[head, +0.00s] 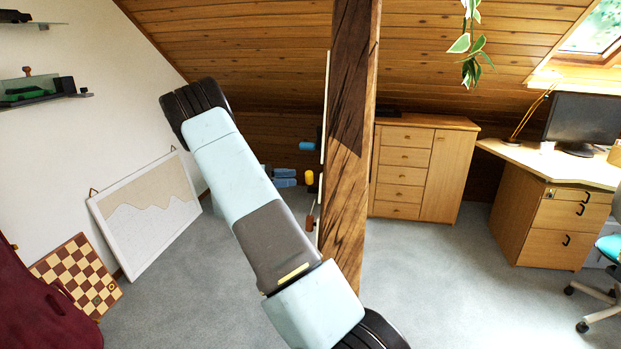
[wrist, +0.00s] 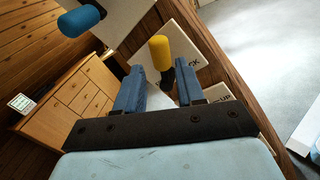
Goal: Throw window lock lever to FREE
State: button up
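A timber post (head: 350,130) carries pale panels edge-on along its left side, with blue (head: 307,146), yellow (head: 309,177) and red (head: 310,224) handles sticking out. In the wrist view the yellow handle (wrist: 160,52) stands over a white label plate, its dark stem between or just beyond my fingertips. The plate's lettering is partly hidden; I cannot read which handle is the window lock lever. The blue handle (wrist: 80,21) is at upper left. My gripper (wrist: 161,78) is open, with blue fingers either side of the yellow handle's line; contact cannot be told. Its fingers (head: 285,178) show left of the post.
A wooden cabinet (head: 415,170) stands behind the post, and a desk (head: 555,175) with a monitor is at right. A framed board (head: 145,215) and a chessboard (head: 80,275) lean at left. Grey carpet (head: 430,290) is open right of the post.

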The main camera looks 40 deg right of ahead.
aim_at(309, 182)
jog(key=x, duration=0.7)
jog(key=shift+d+r, duration=0.1)
jog(key=shift+c, duration=0.4)
grip_shut()
